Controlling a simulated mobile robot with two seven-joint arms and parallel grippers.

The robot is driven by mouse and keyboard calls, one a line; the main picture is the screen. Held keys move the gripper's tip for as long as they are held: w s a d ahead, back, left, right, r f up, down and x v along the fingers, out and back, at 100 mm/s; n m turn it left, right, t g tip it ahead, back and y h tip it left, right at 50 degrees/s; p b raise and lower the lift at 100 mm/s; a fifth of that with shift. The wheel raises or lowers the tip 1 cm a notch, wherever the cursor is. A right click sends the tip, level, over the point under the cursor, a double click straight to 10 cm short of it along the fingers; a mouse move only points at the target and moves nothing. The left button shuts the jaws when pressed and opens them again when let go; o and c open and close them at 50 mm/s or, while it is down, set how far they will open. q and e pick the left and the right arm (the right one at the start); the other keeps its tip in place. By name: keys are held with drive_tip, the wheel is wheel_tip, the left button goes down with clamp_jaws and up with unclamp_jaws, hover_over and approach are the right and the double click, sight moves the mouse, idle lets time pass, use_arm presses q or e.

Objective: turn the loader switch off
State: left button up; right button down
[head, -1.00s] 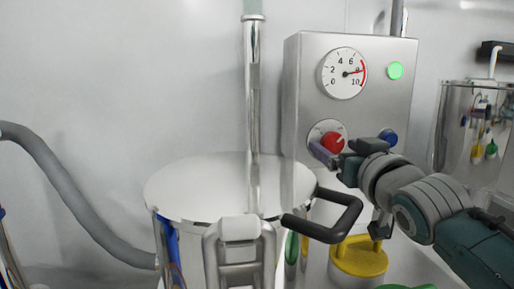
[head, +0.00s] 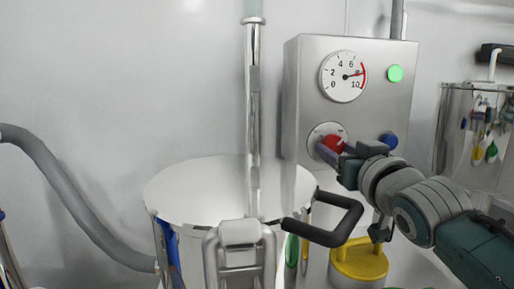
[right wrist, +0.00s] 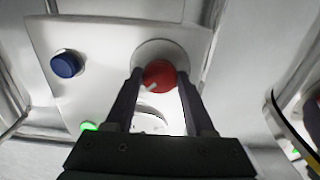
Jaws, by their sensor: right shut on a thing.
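The loader switch is a red rotary knob (head: 334,142) on a round pale plate, low on the front of the steel control box (head: 310,107). My right gripper (head: 327,150) reaches it from the right and partly hides it in the head view. In the right wrist view, the two fingers of my right gripper (right wrist: 159,80) stand on either side of the red knob (right wrist: 159,73), shut on it. A light pointer mark shows on the knob's face. My left gripper is not in view.
The box also carries a dial gauge (head: 343,76) with its needle near 8, a lit green lamp (head: 395,73) and a blue button (head: 388,140) close to my right wrist. A steel vessel lid (head: 200,188) and a black handle (head: 328,228) lie below.

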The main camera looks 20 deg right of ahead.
drive_tip(key=shift+n, duration=0.4)
drive_tip(key=n+p, duration=0.1)
drive_tip(key=n, duration=0.1)
drive_tip(key=shift+r+n, duration=0.1)
drive_tip(key=shift+n, duration=0.3)
drive_tip(key=n+p, duration=0.1)
drive_tip(key=n, duration=0.3)
drive_tip(key=shift+n, duration=0.3)
drive_tip(key=n, duration=0.9)
drive_tip(key=shift+n, duration=0.3)
drive_tip(key=shift+d+n, duration=0.1)
drive_tip(key=shift+n, duration=0.2)
drive_tip(key=shift+c, duration=1.3)
unclamp_jaws()
